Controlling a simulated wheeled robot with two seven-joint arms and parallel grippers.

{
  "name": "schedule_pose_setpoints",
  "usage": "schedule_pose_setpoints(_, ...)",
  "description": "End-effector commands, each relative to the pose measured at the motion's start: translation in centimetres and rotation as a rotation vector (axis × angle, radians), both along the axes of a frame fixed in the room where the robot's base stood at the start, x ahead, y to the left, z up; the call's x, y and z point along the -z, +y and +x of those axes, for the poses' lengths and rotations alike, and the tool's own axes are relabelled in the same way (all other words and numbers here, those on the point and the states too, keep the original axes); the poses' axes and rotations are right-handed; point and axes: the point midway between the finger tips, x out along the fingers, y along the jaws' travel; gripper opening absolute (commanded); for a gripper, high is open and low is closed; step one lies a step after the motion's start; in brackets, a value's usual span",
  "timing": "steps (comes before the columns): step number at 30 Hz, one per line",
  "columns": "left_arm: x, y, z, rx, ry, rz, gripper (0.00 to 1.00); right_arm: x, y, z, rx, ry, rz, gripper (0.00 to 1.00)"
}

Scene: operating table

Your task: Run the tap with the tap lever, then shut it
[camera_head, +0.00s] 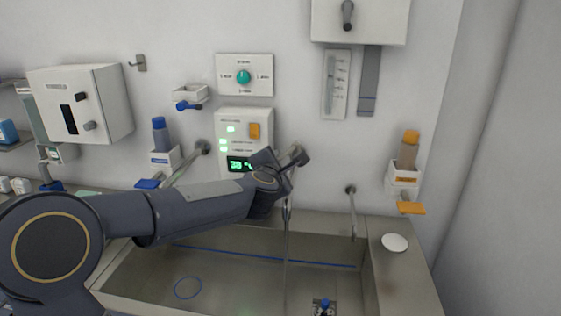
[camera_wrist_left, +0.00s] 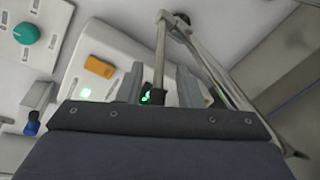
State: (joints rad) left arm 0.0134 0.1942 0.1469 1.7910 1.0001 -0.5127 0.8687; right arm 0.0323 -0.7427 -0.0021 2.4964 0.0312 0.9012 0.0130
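The tap's lever shows in the wrist view as a grey rod (camera_wrist_left: 160,50); its dark end shows beside my gripper in the head view (camera_head: 301,157). My left gripper (camera_wrist_left: 160,92) has its two fingers on either side of the rod, with gaps visible, so it looks open around it. In the head view my left gripper (camera_head: 272,178) hides much of the tap. A thin vertical streak (camera_head: 286,250), which looks like running water, drops into the steel sink (camera_head: 225,268). My right gripper is out of view.
A wall panel with a green display and orange switch (camera_head: 254,130) is behind my gripper. A teal dial (camera_head: 243,77) is above it. A bottle holder (camera_head: 403,176) and a white disc (camera_head: 395,242) are at the right. A blue-topped item (camera_head: 324,305) is in the sink.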

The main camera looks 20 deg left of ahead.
Motion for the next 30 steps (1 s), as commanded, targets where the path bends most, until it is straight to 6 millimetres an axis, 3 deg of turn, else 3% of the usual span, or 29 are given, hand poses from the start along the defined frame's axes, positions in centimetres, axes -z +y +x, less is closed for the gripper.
schedule_pose_setpoints(7, -0.9, -1.1, -3.3, 0.002, -0.003, -0.001, 0.33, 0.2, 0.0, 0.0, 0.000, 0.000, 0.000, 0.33)
schedule_pose_setpoints(17, -0.9, -1.1, -3.8, 0.002, 0.001, -0.002, 0.33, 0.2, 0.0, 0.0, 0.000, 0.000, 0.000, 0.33)
schedule_pose_setpoints(25, -0.4, -0.6, -4.2, 0.116, 0.032, 0.100, 0.00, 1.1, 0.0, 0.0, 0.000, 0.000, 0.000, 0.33)
schedule_pose_setpoints(30, 1.0, 0.3, -5.5, 0.360, 0.077, 0.321, 0.00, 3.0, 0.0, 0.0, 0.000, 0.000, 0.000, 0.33)
